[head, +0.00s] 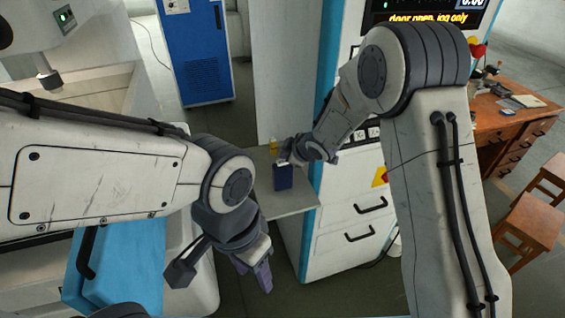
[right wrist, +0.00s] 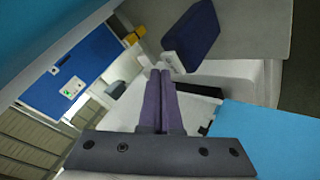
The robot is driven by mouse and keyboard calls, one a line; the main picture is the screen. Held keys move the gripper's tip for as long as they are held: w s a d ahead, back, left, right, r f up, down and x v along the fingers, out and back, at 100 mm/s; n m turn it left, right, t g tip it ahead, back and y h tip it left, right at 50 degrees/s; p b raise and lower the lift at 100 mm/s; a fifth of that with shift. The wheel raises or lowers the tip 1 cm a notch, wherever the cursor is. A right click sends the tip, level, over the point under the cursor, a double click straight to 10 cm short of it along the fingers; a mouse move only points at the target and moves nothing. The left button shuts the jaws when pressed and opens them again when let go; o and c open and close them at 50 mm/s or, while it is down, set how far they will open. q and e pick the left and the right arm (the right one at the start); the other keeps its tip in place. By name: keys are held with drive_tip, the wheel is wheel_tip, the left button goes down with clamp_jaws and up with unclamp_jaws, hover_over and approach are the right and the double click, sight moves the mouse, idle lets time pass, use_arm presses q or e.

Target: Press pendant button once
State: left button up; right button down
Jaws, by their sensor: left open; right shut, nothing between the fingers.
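A dark blue box (head: 283,177), which looks like the pendant, stands on a grey shelf (head: 290,203) at the side of the white cabinet. In the right wrist view the dark blue box (right wrist: 192,36) is at upper right, with a pale end near my fingertips. No button can be made out clearly. My right gripper (head: 286,160) is over the box's top in the head view; its shut, empty fingers (right wrist: 160,73) point at the pale end. I cannot tell whether they touch. My left gripper (head: 264,277) is open and empty, low in front of the shelf.
The white cabinet (head: 341,205) carries a display (head: 428,17) reading "door open, jog only". A small yellow object (head: 273,145) is behind the box. A blue cabinet (head: 196,50) stands at the back. A wooden desk (head: 500,120) and stools (head: 535,225) are at right.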

sight(285, 166)
drive_tip(key=shift+f+b, duration=0.4)
drive_tip(key=shift+f, duration=0.1)
idle(0.6)
drive_tip(key=shift+r, duration=0.1)
drive_tip(key=shift+r+p, duration=0.75)
drive_tip(key=shift+p, duration=0.05)
wheel_tip(285, 166, up, 5)
drive_tip(key=p, duration=0.4)
drive_tip(key=shift+p, duration=0.35)
idle(0.4)
